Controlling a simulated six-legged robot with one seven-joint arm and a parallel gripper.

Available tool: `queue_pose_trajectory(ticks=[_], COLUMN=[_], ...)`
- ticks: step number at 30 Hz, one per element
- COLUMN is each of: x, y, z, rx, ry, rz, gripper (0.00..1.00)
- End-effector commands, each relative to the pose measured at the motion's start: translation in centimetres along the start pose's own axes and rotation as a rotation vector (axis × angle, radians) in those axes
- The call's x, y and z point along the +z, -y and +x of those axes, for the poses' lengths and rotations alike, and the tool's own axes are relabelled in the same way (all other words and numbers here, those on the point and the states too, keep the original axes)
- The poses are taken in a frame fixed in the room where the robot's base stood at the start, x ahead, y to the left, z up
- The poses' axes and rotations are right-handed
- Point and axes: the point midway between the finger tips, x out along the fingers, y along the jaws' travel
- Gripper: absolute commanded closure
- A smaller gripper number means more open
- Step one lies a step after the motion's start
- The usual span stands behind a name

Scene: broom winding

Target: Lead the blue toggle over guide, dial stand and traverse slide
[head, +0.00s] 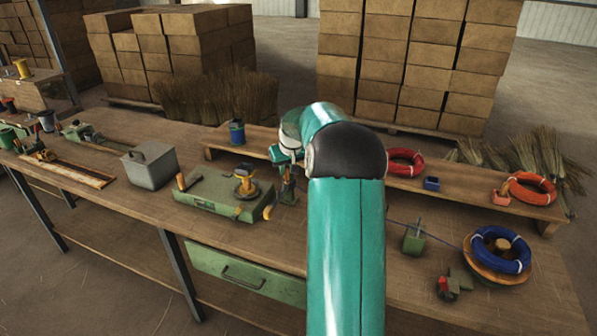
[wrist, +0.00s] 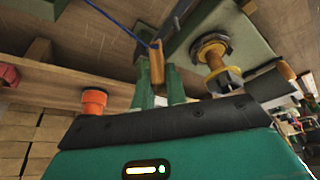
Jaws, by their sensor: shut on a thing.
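The toggle (wrist: 157,66), a small orange-brown peg with blue cord on it, is between the two fingers of my gripper (wrist: 160,88) in the wrist view. My gripper is shut on it. In the head view my gripper (head: 288,190) is above the bench, just right of the dial stand (head: 245,185) on its green base; the stand shows in the wrist view (wrist: 212,52) right of the fingers. The blue cord (head: 440,241) runs from the blue coil (head: 497,252) past the green guide block (head: 413,238) and behind my arm. A green slide-like fixture (head: 85,133), possibly the traverse slide, is at far left.
A grey metal box (head: 150,165) stands left of the green base. A raised shelf (head: 455,197) along the back holds a red coil (head: 406,162), an orange coil (head: 532,188) and small cups. A red-and-green clamp (head: 455,285) sits at front right. My arm hides the bench middle.

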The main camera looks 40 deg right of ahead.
Motion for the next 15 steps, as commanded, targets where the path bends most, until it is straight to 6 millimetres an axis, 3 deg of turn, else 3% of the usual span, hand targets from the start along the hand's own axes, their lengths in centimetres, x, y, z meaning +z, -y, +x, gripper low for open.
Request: queue_pose_trajectory(ticks=[15], x=[-4.4], y=[4.7], z=[1.8], rx=[0.0], ry=[0.0], rz=[0.0], gripper=[1.0])
